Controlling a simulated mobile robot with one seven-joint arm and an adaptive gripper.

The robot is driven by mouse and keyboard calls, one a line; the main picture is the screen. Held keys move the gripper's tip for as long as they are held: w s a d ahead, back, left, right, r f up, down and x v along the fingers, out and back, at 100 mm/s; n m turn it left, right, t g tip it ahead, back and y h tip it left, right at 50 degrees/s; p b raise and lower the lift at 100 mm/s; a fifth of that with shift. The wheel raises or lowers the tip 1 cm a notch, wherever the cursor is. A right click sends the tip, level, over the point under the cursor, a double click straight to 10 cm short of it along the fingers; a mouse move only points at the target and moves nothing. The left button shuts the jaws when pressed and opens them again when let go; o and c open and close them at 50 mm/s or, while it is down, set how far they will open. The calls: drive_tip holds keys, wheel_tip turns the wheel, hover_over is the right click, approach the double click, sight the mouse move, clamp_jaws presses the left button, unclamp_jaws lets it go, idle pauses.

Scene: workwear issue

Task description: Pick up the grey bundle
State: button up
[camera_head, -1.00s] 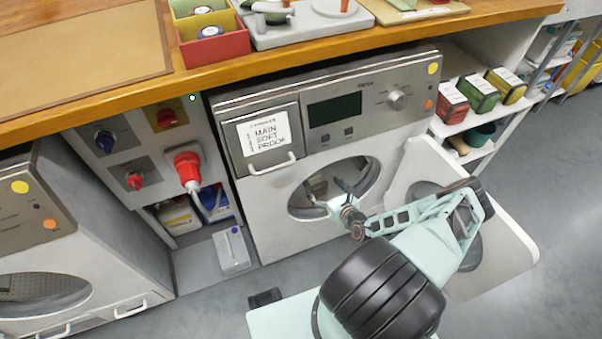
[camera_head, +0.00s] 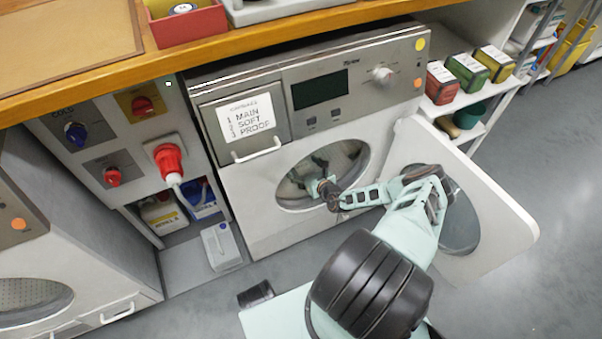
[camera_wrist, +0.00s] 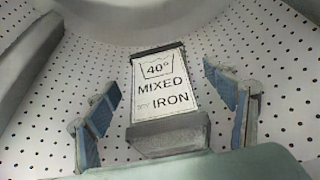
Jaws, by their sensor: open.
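The grey bundle (camera_wrist: 170,140) lies in the perforated drum, with a white label (camera_wrist: 163,85) reading 40°, MIXED and IRON. My gripper (camera_wrist: 168,100) is open, with blue-padded fingers on the left and right of the bundle. Gaps show between both fingers and the bundle, and nothing is held. In the head view my gripper (camera_head: 318,172) is inside the round opening of the washing machine (camera_head: 270,200). I cannot make out the bundle in that view. The machine's door (camera_head: 480,215) stands open to the right of my arm.
A grey drum rib (camera_wrist: 32,65) rises at the left of the wrist view. The wooden counter (camera_head: 260,34) runs above the machine. A second machine (camera_head: 75,235) stands at the left. Boxed goods (camera_head: 468,72) sit on a shelf at the right. Floor is clear beyond the door.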

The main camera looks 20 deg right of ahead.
drive_tip(key=shift+w+f, duration=0.2)
drive_tip(key=shift+w, duration=0.15)
drive_tip(key=shift+r, duration=0.1)
drive_tip(key=c, duration=1.6)
drive_tip(key=shift+r, duration=0.1)
